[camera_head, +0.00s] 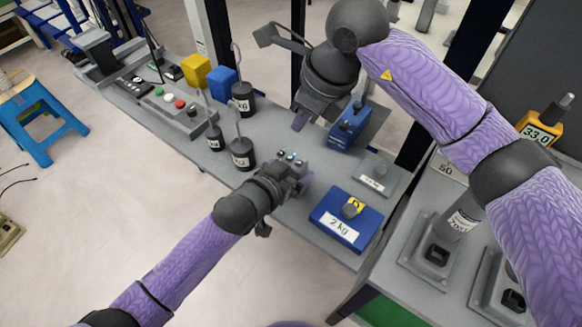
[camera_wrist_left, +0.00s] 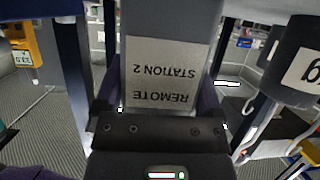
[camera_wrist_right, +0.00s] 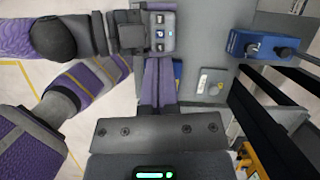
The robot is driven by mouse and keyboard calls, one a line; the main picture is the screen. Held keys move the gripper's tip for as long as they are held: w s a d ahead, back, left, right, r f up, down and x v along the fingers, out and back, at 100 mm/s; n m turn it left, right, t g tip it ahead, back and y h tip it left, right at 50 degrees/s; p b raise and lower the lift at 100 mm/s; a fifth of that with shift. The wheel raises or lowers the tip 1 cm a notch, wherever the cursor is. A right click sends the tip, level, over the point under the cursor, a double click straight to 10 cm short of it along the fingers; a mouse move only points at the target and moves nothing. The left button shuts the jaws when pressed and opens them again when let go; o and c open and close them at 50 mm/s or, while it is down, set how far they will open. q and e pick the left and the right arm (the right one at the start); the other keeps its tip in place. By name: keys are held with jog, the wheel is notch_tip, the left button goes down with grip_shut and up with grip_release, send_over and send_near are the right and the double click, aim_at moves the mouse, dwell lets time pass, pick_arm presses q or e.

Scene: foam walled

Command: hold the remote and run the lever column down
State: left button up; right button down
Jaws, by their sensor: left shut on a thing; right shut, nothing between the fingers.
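My left gripper (camera_head: 289,176) is shut on the remote (camera_head: 291,158), a grey box with small buttons on top. The left wrist view shows the remote (camera_wrist_left: 165,90) between the fingers, with an upside-down label reading REMOTE STATION 2. The right wrist view shows the button face of the remote (camera_wrist_right: 162,32). My right gripper (camera_head: 300,120) is shut and empty, pointing down above the bench. Its closed purple fingers (camera_wrist_right: 159,65) end near the remote in the right wrist view; the head view shows a small gap. I cannot tell which upright is the lever column.
The grey bench (camera_head: 285,215) carries a blue 2 kg block (camera_head: 345,222), another blue device (camera_head: 349,125), black hooked weights (camera_head: 241,154) and a button box (camera_head: 178,108). Cylinders on square bases (camera_head: 457,222) stand at right. A blue stool (camera_head: 40,115) is at left.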

dwell(0.7)
jog(key=s+a+r+m+t+y, duration=0.2)
jog(key=s+a+r+m+y, duration=0.15)
jog(key=s+a, duration=0.2)
jog(key=m, duration=0.6)
send_over(285, 158)
jog(key=shift+f+t+y, duration=0.4)
jog(key=shift+f+y, duration=0.05)
jog(key=shift+f, duration=0.35)
jog(key=shift+f, duration=4.4)
jog(key=shift+f, duration=0.15)
jog(key=shift+f, duration=0.25)
